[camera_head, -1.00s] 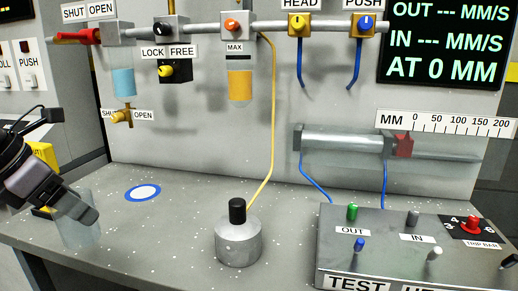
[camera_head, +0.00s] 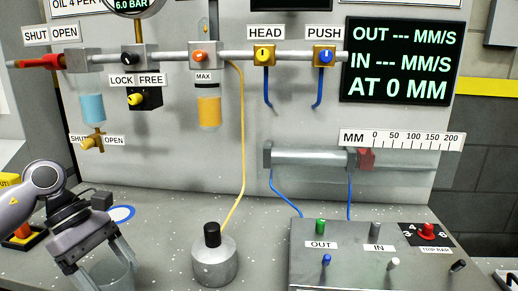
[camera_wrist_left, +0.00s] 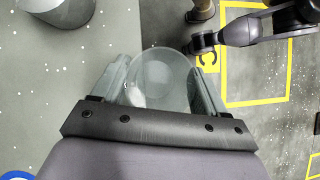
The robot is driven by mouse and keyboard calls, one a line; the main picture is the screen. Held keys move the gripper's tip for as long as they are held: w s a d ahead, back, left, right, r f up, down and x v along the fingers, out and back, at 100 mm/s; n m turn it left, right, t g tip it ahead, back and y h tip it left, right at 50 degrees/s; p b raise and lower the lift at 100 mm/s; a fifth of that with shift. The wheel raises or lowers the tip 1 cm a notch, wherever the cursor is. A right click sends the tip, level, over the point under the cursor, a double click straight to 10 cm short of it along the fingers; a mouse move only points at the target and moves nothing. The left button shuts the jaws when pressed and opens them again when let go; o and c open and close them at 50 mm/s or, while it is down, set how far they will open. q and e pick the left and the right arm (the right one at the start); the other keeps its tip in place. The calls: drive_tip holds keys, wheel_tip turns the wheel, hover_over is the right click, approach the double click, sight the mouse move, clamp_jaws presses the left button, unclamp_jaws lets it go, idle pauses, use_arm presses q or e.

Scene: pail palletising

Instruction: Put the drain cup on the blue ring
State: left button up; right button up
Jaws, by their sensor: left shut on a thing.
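The drain cup is a clear, see-through cup (camera_head: 110,277), low at the left in the head view. My left gripper (camera_head: 104,262) is shut on it, with one finger on each side. In the left wrist view the cup (camera_wrist_left: 160,75) sits between the two fingers. The blue ring (camera_head: 122,214) is a flat blue circle with a white middle on the bench, behind the gripper and partly hidden by it. Its edge shows at the lower left corner of the left wrist view (camera_wrist_left: 16,176). My right gripper (camera_wrist_left: 203,48) seems to show in the left wrist view, its jaws unclear.
A grey metal cylinder with a black knob (camera_head: 214,258) stands on the bench to the right of the cup. The test box (camera_head: 345,262) with switches is farther right. A tap (camera_head: 92,143) hangs on the panel above the ring. Bench between ring and cylinder is clear.

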sight(126, 280)
use_arm(q)
drive_tip(key=d+m+g, duration=0.1)
drive_tip(key=m, duration=0.1)
drive_tip(key=d+m+g+y+p, duration=0.1)
drive_tip(key=m, duration=0.1)
drive_tip(key=d+m+p, duration=0.1)
drive_tip(key=m, duration=0.1)
drive_tip(key=shift+s+f+g+y, duration=0.3)
drive_tip(key=shift+g, duration=0.1)
drive_tip(key=shift+s+d+f+m+g+y+p, duration=0.15)
drive_tip(key=shift+d+m+g+y+p, duration=0.25)
drive_tip(key=shift+m, duration=0.4)
drive_tip(key=shift+s+d+f+m+g+y+p, duration=0.1)
drive_tip(key=shift+s+d+m+g+y+p, duration=0.2)
drive_tip(key=shift+m+y, duration=0.6)
drive_tip(key=shift+s+d+f+m+g+y+p, duration=0.1)
drive_tip(key=shift+d+m+y+p, duration=0.25)
drive_tip(key=shift+m, duration=1.1)
drive_tip(key=shift+s+d+f+m+g+y+p, duration=0.15)
drive_tip(key=shift+m+y+p, duration=0.4)
drive_tip(key=shift+m, duration=0.6)
drive_tip(key=shift+r, duration=0.1)
